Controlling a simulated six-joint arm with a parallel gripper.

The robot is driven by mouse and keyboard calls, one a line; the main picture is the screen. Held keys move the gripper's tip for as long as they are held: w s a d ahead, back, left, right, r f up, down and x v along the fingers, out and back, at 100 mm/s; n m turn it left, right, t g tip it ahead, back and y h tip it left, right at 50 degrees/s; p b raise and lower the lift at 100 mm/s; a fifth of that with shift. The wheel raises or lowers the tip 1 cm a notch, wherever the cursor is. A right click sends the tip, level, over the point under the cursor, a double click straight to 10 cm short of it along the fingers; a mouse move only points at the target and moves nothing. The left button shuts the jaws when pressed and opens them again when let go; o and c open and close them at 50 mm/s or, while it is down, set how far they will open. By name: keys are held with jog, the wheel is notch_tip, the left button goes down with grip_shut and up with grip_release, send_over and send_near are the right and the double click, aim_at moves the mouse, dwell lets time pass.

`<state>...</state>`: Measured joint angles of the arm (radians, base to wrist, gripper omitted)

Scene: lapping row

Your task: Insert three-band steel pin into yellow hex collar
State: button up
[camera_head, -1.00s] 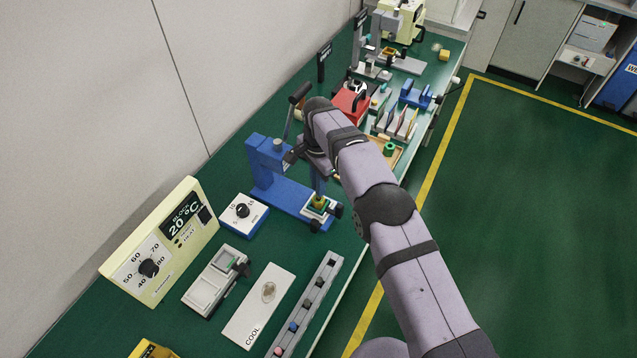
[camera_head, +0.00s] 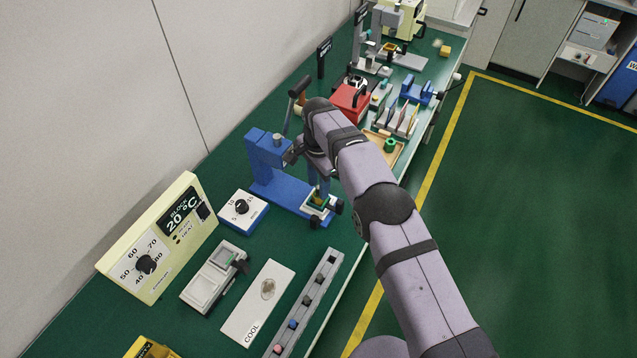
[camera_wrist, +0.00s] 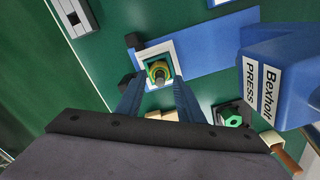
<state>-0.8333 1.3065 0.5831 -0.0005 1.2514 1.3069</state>
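The yellow hex collar (camera_wrist: 153,66) sits in a white-framed square nest on the blue base of a press. A grey steel pin (camera_wrist: 161,77) shows end-on inside the collar's ring in the wrist view. I cannot tell how deep it is, and its bands cannot be made out. My gripper (camera_wrist: 157,88) points down at the nest, with its two blue-grey fingers apart on either side of the collar and pin. A gap shows between each finger and the pin. In the head view my gripper (camera_head: 320,187) is above the nest, and my arm partly hides it.
The blue press (camera_head: 265,160) stands close beside my gripper, with its lever raised. A dial box (camera_head: 242,208), a rack of several coloured pieces (camera_head: 306,300) and a COOL plate (camera_head: 259,300) lie nearer. A green collar (camera_head: 390,146) sits in a tray behind my arm.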

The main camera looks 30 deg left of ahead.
aim_at(318, 187)
jog(key=shift+r, duration=0.15)
jog(key=shift+r+b, duration=1.05)
jog(key=shift+r, duration=2.5)
jog(key=shift+w+d+r, duration=0.15)
jog(key=shift+w+d, duration=0.1)
jog(key=shift+d, duration=0.05)
jog(key=w+d+r+n, duration=0.1)
jog(key=d+r, duration=0.2)
jog(key=d, duration=1)
jog(key=w+d+r+n, duration=0.1)
jog(key=d+r+n, duration=0.1)
jog(key=d, duration=1)
jog(key=s+d+f+n, duration=0.1)
jog(key=s+d, duration=0.8)
jog(key=s, duration=0.1)
jog(key=s+d+f+n, duration=0.1)
jog(key=s+d+f, duration=0.1)
jog(key=s+d, duration=0.7)
jog(key=shift+s+d+f, duration=0.25)
jog(key=shift+s, duration=0.5)
